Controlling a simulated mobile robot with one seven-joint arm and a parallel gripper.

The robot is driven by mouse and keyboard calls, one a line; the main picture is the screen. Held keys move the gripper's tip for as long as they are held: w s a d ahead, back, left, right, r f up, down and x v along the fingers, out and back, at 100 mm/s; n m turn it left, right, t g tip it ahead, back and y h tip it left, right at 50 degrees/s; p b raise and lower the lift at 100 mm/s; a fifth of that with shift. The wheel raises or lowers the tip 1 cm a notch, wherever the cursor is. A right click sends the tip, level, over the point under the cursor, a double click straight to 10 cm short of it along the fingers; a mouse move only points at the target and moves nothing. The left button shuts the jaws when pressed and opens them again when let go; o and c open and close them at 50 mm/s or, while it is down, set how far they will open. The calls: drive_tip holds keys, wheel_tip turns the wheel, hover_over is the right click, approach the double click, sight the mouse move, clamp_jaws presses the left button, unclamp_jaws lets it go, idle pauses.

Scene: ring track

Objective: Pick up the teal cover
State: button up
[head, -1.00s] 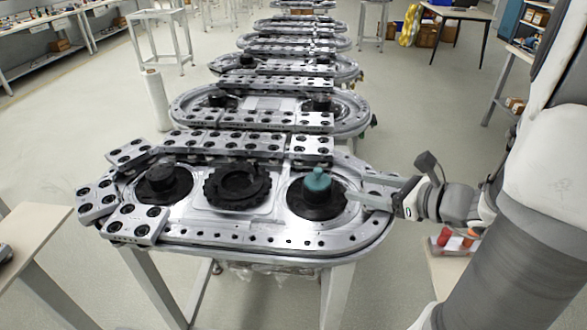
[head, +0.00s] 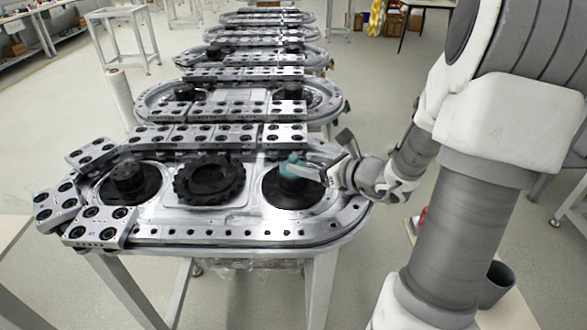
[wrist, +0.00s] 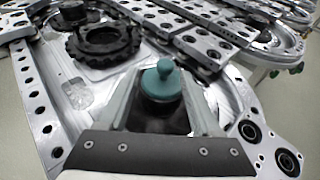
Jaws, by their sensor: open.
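The teal cover (head: 291,167) sits on top of the black hub (head: 290,188) at the right end of the nearest ring track (head: 240,232). In the wrist view the teal cover (wrist: 161,82) has a round knob on top and stands upright. My gripper (head: 308,168) is open and reaches in from the right, at the cover. In the wrist view its two fingers lie to the left and right of the cover. I cannot tell whether either finger touches it. The head view shows the cover partly hidden by the gripper.
A black toothed wheel (head: 209,183) and another black hub (head: 128,181) lie on the same track. Metal carrier blocks (head: 196,134) line its back and left edges. More tracks stand behind. A dark bin (head: 497,285) is at the lower right.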

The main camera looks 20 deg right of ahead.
sight(297, 160)
drive_tip(key=x, duration=0.3)
drive_tip(key=b+x, duration=0.1)
drive_tip(key=x, duration=0.1)
drive_tip(key=shift+w+d+f, duration=0.15)
drive_tip(key=shift+w+d, duration=0.1)
clamp_jaws()
